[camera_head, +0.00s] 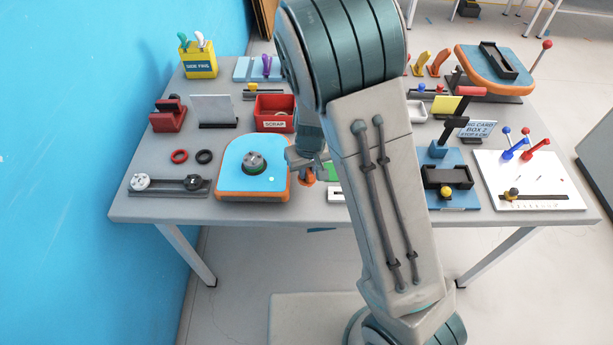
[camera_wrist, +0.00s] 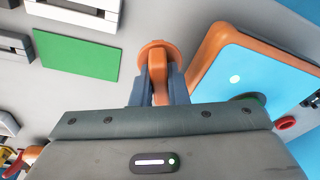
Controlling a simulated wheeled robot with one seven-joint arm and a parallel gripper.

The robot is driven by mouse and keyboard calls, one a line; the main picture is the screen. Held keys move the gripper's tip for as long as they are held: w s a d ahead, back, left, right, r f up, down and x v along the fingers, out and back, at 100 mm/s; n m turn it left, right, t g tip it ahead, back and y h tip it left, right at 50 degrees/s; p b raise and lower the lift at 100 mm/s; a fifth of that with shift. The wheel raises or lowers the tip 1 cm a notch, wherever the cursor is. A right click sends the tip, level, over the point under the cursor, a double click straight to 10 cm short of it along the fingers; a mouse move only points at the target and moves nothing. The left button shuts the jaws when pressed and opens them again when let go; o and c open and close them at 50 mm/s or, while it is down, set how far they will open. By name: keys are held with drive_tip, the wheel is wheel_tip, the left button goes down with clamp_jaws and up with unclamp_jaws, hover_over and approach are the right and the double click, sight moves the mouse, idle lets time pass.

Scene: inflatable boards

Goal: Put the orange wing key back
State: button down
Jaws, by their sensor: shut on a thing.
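The orange wing key (camera_wrist: 157,48) is between the two fingers of my gripper (camera_wrist: 158,80) in the wrist view, its round flange just past the fingertips. In the head view the key (camera_head: 307,177) shows as a small orange bit below my gripper (camera_head: 309,163), near the table's front edge. My gripper is shut on it, just right of a blue board with an orange rim (camera_head: 233,179). A grey round valve fitting (camera_head: 254,162) on a dark green ring sits in the middle of that board. My arm hides much of the table's middle.
A green plate (camera_wrist: 77,68) lies left of the key in the wrist view. A red scrap bin (camera_head: 274,125) stands behind the blue board. Red (camera_head: 180,156) and black rings lie to its left. A slide rail (camera_head: 168,187) with knobs lies at the front left.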

sight(306, 180)
drive_tip(key=shift+a+f, duration=0.1)
drive_tip(key=shift+f, duration=1.95)
drive_tip(key=shift+f, duration=0.2)
drive_tip(key=c, duration=1.4)
unclamp_jaws()
drive_tip(key=shift+r, duration=0.1)
